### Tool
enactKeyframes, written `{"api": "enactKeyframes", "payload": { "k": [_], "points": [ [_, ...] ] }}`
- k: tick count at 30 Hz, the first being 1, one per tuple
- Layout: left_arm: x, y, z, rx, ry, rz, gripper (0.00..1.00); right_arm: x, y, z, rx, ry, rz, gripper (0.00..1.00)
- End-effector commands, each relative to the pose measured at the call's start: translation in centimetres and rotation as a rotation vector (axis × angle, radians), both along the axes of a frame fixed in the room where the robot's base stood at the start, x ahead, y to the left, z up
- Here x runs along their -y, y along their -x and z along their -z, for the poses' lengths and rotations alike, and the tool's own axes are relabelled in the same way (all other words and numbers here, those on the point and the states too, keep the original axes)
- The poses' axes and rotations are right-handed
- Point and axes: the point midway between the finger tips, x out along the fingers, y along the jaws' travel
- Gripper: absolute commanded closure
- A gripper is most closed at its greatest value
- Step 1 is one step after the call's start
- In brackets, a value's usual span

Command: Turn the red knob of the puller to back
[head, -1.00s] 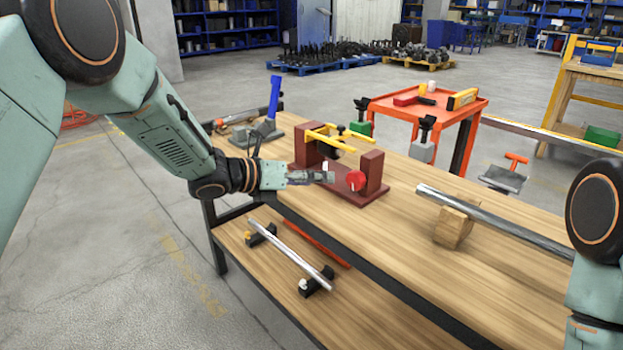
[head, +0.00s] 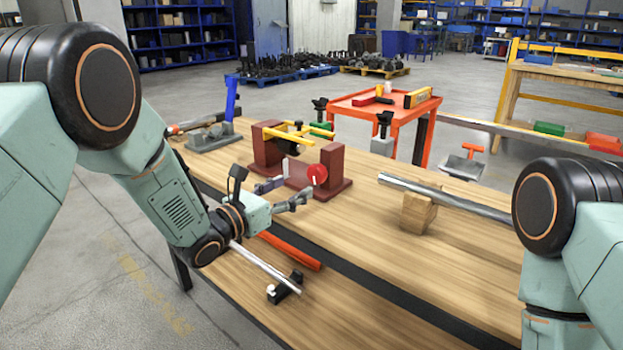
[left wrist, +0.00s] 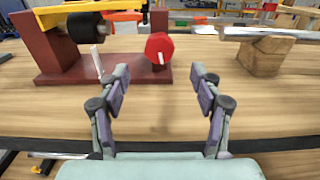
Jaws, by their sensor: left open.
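The red knob (head: 317,175) sits at the near side of the puller, which has a dark red stand (head: 333,162) and a yellow bar frame (head: 290,132). In the left wrist view the red knob (left wrist: 159,48) bears a white mark and lies ahead, slightly left of centre between the fingers. My left gripper (head: 282,192) is open and empty, in front of the stand and apart from the knob. Its two fingers also show spread apart in the left wrist view (left wrist: 160,85). Part of my right arm shows at the right; its gripper is out of view.
A metal rod (head: 450,197) rests on a wooden block (head: 418,213) to the right. A blue-handled tool (head: 231,100) stands at the back left. An orange cart (head: 400,115) stands behind the bench.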

Motion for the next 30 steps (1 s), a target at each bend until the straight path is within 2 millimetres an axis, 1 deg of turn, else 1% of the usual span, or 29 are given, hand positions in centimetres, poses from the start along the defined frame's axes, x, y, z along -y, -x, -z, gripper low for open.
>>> {"api": "enactKeyframes", "payload": {
  "k": [5, 8, 15, 21, 24, 30],
  "points": [
    [0.2, -0.4, -0.3, 0.048, -0.042, -0.002, 0.35, 0.0, 0.0, 0.1, 0.000, 0.000, 0.000, 0.35],
    [0.9, -1.2, -0.1, 0.048, -0.043, -0.001, 0.35, 0.0, 0.0, 0.5, 0.000, 0.000, 0.000, 0.35],
    [3.1, -4.2, -0.1, 0.047, -0.042, 0.000, 0.35, 0.0, 0.0, 1.6, 0.000, 0.000, 0.000, 0.35],
    [4.2, -5.8, -0.1, 0.045, -0.041, -0.001, 0.35, 0.0, 0.0, 2.1, 0.000, 0.000, 0.000, 0.35],
    [4.5, -6.2, -0.2, 0.044, -0.041, -0.001, 0.35, 0.0, 0.0, 2.1, 0.000, 0.000, 0.000, 0.35],
    [4.6, -6.4, -0.3, 0.043, -0.040, -0.001, 0.35, 0.0, 0.0, 2.1, 0.000, 0.000, 0.000, 0.35]
  ]
}}
